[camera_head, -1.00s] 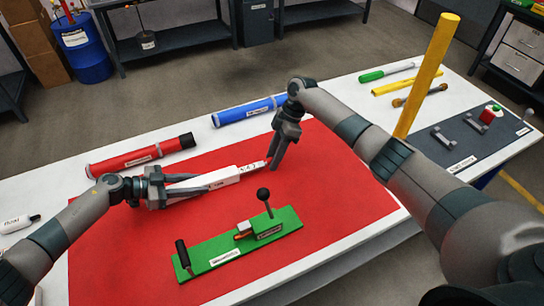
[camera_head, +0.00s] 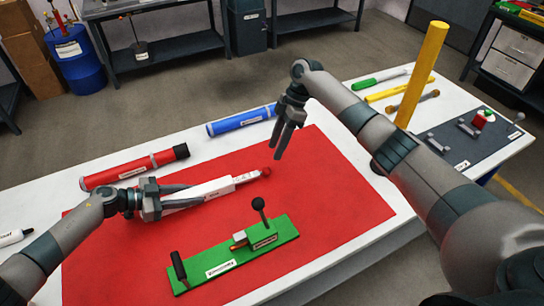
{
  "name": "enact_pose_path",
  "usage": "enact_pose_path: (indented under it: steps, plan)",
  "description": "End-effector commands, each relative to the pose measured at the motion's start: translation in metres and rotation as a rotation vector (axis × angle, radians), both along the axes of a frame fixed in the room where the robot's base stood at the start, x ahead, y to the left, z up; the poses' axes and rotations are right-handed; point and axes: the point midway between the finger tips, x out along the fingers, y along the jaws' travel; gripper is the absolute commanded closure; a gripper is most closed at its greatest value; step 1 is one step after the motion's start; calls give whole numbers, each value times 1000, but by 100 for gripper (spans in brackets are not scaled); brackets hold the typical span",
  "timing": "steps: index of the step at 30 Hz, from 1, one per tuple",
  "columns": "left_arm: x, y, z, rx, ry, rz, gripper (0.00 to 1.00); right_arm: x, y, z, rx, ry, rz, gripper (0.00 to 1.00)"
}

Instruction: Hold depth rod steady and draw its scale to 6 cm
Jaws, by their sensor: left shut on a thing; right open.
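The depth rod (camera_head: 215,187) is a white bar with a narrower marked scale (camera_head: 246,177) sticking out of its right end, tipped by a red knob (camera_head: 266,171). It lies over the red mat, pointing right and slightly away. My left gripper (camera_head: 172,198) is shut on the rod's left part and hides some of it. The scale's figures are too small to read. My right gripper (camera_head: 279,146) is open and empty, with fingers pointing down, above and beyond the red knob and apart from it.
A green fixture (camera_head: 225,262) with black-knobbed levers lies on the red mat (camera_head: 340,190) in front. A red tube (camera_head: 130,168) and a blue tube (camera_head: 240,119) lie along the far side. A yellow post (camera_head: 423,75) stands at right. The mat's right part is clear.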

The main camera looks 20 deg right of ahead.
Motion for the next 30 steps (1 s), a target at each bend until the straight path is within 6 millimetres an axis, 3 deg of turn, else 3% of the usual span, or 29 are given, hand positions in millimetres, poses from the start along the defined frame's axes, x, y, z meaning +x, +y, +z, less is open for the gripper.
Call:
enact_pose_path:
  steps: [3, 9, 22, 23, 25, 30]
  plan:
    - [0, 0, 0, -1, 0, 0, 100, 3, -8, 17, 0, -1, -2, 57]
    - [0, 0, 0, -1, 0, 0, 100, 5, -15, 33, 0, 0, -1, 57]
    - [0, 0, 1, -1, 0, 0, 100, 5, -16, 35, 0, 1, -1, 57]
    - [0, 0, 1, -1, 0, 0, 66, 5, -16, 35, 0, 1, -1, 57]
    - [0, 0, 1, -1, 0, 0, 50, 5, -16, 35, 0, 1, -1, 57]
    - [0, 0, 0, 0, 0, 0, 47, 5, -16, 35, 0, 1, -1, 57]
